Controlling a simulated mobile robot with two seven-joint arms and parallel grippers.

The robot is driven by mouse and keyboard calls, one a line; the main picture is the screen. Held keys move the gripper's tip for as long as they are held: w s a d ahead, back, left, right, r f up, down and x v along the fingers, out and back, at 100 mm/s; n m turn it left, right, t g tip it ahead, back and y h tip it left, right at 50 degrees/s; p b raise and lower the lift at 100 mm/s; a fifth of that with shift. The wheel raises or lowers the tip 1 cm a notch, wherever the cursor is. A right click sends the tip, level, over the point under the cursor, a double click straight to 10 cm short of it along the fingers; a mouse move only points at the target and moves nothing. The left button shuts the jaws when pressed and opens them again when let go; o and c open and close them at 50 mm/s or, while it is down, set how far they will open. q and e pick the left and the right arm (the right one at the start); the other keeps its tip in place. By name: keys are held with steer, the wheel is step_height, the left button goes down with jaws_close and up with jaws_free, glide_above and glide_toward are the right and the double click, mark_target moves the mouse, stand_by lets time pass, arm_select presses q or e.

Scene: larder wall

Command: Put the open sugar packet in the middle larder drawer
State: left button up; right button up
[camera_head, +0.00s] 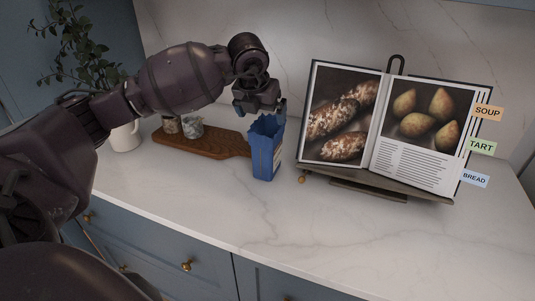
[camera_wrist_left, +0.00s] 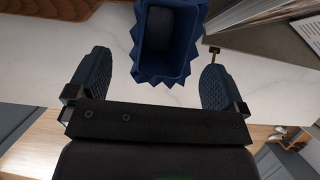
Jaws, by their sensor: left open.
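The open sugar packet (camera_head: 265,148) is blue with a jagged open top and stands upright on the white marble counter. In the left wrist view the packet (camera_wrist_left: 166,82) shows its zigzag rim and dark inside, just ahead of the fingers. My left gripper (camera_head: 260,108) is open above and at the packet's top; its two fingers (camera_wrist_left: 158,85) are wide apart with the packet's rim between and beyond them, not gripped. Blue-grey drawer fronts (camera_head: 185,245) with brass knobs lie below the counter; they look closed. My right gripper is not in view.
A cookbook (camera_head: 385,125) on a stand is close to the packet's right. A wooden board (camera_head: 215,144) with small jars (camera_head: 192,127) is to its left. A potted plant (camera_head: 125,136) stands further left. The front of the counter is clear.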

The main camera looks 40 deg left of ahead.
mark_target(267, 132)
arm_select(q)
steer(key=x, duration=0.8)
steer(key=shift+s+d, duration=0.2)
steer(key=shift+d, duration=0.15)
steer(key=shift+r, duration=0.1)
steer(key=c, duration=1.4)
